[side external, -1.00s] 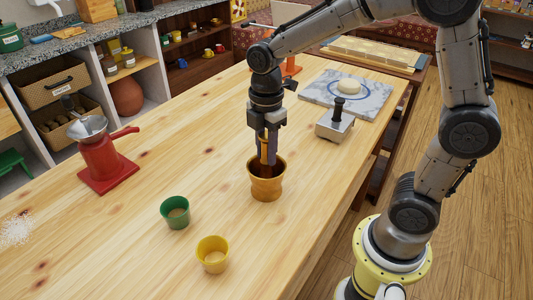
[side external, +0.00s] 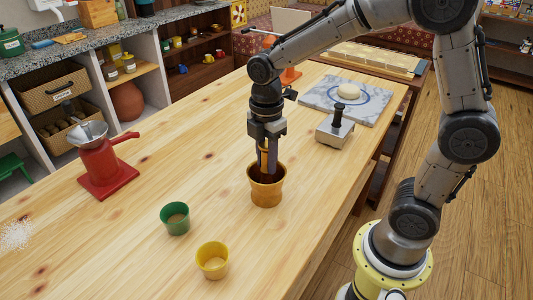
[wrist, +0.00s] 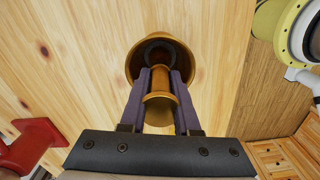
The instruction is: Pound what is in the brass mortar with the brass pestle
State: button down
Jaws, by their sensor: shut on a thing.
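The brass mortar (side external: 266,190) stands upright on the wooden table, and its rim also shows in the wrist view (wrist: 189,68). My gripper (side external: 267,172) points straight down over it, with its fingertips at and just inside the mouth. In the wrist view my gripper (wrist: 160,88) is shut on the brass pestle (wrist: 160,112), with one finger on each side. The pestle's lower end is down in the mortar. The mortar's dark inside shows past the fingers, but what lies in it cannot be made out.
A green cup (side external: 174,219) and a yellow cup (side external: 213,260) stand in front, to the left. A red grinder (side external: 103,165) is at the far left. A metal block with a black handle (side external: 336,125) and a marble board (side external: 370,99) lie at the back right.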

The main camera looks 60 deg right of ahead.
jog(key=shift+f, duration=0.2)
jog(key=shift+r, duration=1.6)
jog(key=shift+r, duration=5.1)
